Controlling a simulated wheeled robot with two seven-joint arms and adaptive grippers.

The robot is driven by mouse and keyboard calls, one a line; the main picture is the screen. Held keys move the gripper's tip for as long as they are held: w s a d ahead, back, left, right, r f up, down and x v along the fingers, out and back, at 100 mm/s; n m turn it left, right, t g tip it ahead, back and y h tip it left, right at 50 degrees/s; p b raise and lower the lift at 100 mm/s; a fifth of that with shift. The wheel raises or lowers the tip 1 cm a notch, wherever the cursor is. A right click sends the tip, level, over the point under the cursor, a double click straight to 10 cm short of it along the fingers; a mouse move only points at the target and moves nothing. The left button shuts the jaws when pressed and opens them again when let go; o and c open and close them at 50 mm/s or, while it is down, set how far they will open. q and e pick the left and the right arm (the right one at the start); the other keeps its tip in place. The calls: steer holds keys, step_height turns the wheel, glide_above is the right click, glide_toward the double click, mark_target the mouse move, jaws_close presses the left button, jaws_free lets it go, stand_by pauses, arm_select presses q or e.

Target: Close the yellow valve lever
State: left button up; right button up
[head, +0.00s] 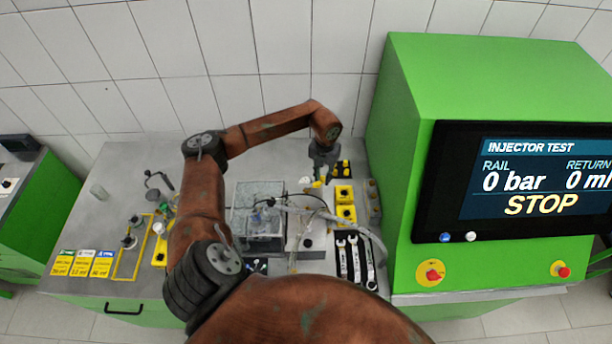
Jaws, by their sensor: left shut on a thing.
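My left arm reaches over the bench, and its gripper (322,172) points down at the back right of the bench top. It is shut on a small yellow piece, which appears to be the yellow valve lever (317,184). Only a small part of the lever shows below the fingers, so its angle is hard to tell. My right gripper is not in view.
A clear box (258,212) stands left of the gripper, with hoses (345,222) beside it. Yellow blocks (345,194) stand close on the right. Several wrenches (356,262) lie in front. The green test cabinet (400,150) bounds the right side; a tiled wall is behind.

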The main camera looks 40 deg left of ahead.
arm_select(q)
steer(key=shift+o, duration=0.2)
steer(key=shift+s+d+f, duration=0.1)
steer(key=shift+s+d, duration=0.4)
steer(key=shift+d, duration=0.05)
steer(key=shift+s, duration=0.1)
steer(key=shift+s+d+f+p, duration=0.15)
steer(key=shift+s+d+p, duration=0.2)
steer(key=shift+s+p, duration=0.1)
steer(key=shift+s+d+f, duration=0.25)
steer(key=o, duration=0.6)
steer(key=shift+d, duration=0.15)
steer(key=o, duration=0.6)
steer(key=shift+o, duration=0.2)
steer(key=shift+r, duration=0.1)
steer(key=shift+s+r, duration=0.1)
